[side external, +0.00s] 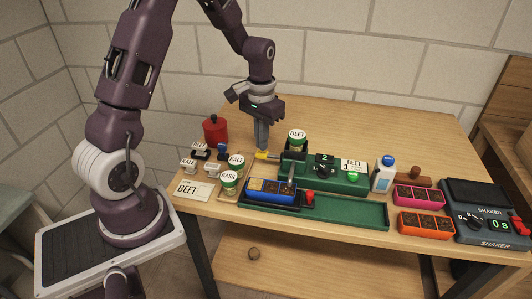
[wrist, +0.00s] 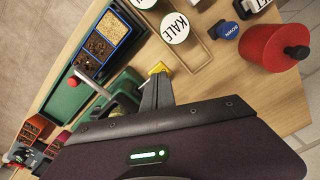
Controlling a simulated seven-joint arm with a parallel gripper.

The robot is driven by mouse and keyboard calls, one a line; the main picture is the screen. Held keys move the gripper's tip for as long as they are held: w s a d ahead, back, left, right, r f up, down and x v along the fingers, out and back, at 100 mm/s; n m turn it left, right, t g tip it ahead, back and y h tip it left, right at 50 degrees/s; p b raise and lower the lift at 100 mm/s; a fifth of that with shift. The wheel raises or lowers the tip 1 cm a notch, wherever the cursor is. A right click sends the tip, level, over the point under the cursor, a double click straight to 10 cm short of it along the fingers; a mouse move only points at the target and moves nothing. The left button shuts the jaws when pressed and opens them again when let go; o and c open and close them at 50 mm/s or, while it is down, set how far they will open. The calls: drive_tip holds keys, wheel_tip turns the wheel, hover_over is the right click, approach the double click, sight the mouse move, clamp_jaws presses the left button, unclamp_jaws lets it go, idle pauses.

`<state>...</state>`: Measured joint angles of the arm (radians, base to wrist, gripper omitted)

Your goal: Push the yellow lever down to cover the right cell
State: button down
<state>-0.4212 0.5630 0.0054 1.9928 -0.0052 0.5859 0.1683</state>
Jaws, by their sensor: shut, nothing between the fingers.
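The yellow lever (side external: 264,155) sticks out at the left end of the green machine (side external: 325,178); it also shows in the wrist view (wrist: 158,69). My gripper (side external: 262,148) is shut and empty, pointing down, with its fingertips right at the lever. In the wrist view the fingertips (wrist: 158,80) overlap the lever's near side; I cannot tell whether they touch. The blue tray (side external: 262,197) stands in front of the machine. Its left cell holds pale yellow grains and the others dark contents. A grey spout (wrist: 93,86) reaches from the machine toward the right cell.
Labelled jars, KALE (side external: 236,163), BASS (side external: 229,183) and BEET (side external: 297,140), stand close by. A red canister (side external: 215,130) is behind left. A white bottle (side external: 384,174), pink tray (side external: 419,205), orange tray (side external: 426,233) and shaker unit (side external: 485,235) are on the right. The back of the table is clear.

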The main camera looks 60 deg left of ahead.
drive_tip(key=shift+f, duration=0.1)
idle(0.3)
drive_tip(key=shift+f, duration=1.5)
drive_tip(key=shift+r, duration=3.8)
drive_tip(key=s+d+r+m+t, duration=0.1)
drive_tip(key=s+d+r, duration=0.3)
drive_tip(key=d+r, duration=0.15)
drive_tip(key=s+d+r+t, duration=0.2)
drive_tip(key=s+d+r, duration=0.15)
drive_tip(key=r, duration=0.35)
drive_tip(key=s+d+r+m+t, duration=0.2)
drive_tip(key=s+d, duration=0.4)
drive_tip(key=s, duration=0.6)
drive_tip(key=shift+s+d+r+t, duration=0.15)
drive_tip(key=shift+s+r+t, duration=0.05)
drive_tip(key=shift+s+t, duration=0.1)
